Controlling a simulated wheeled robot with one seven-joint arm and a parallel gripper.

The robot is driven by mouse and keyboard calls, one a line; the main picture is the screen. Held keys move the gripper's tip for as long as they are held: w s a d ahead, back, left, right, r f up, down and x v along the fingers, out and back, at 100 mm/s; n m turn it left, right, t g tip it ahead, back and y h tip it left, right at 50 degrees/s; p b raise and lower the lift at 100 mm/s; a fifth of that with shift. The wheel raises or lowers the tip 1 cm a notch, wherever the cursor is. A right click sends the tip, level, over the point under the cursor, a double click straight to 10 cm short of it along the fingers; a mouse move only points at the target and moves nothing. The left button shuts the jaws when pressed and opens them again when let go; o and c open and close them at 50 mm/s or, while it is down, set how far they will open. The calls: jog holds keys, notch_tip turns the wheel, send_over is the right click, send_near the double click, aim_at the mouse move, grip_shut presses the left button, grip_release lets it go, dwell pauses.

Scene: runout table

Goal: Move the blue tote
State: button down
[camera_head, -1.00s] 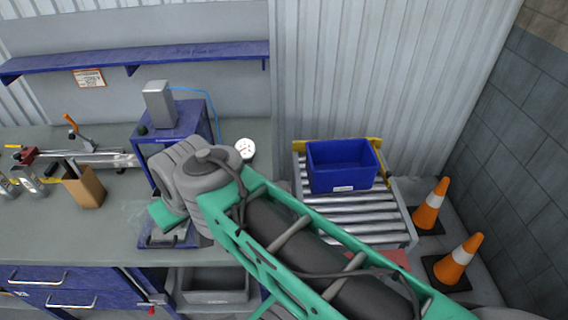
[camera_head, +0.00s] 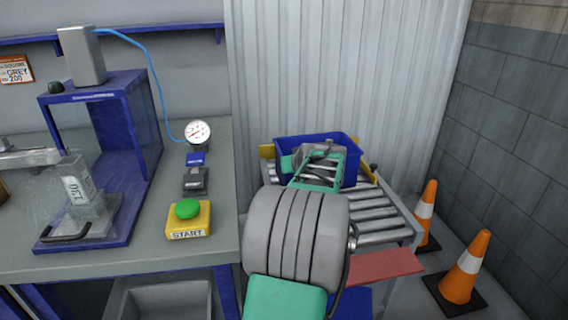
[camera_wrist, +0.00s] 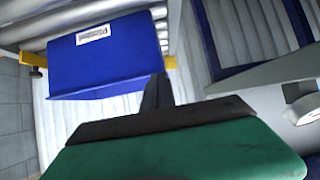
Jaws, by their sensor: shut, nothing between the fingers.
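The blue tote (camera_head: 350,151) is an open box standing on the roller conveyor (camera_head: 372,213), in the right half of the head view. My arm covers much of its front there. In the wrist view, which looks upside down, the blue tote (camera_wrist: 110,58) shows its front wall with a white label (camera_wrist: 93,34). My gripper (camera_wrist: 157,92) is shut and empty, its dark fingers pointing toward the tote's rim side. I cannot tell whether the fingers touch the tote. In the head view my wrist hides the fingertips.
Two orange cones (camera_head: 426,212) (camera_head: 467,267) stand right of the conveyor, near the block wall. A bench (camera_head: 218,245) at left carries a blue press frame (camera_head: 120,120), a yellow start box (camera_head: 189,222) and a gauge (camera_head: 197,132). Yellow end guards flank the tote. A corrugated wall stands behind.

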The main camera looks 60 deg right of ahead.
aim_at(282, 154)
jog(key=w+d, duration=0.7)
jog(key=w, duration=0.1)
jog(key=shift+w+d+f, duration=0.15)
jog(key=shift+w+f, duration=0.05)
jog(key=shift+f, duration=0.15)
jog(key=shift+s+f+b, duration=0.1)
jog(key=shift+f+b, duration=0.35)
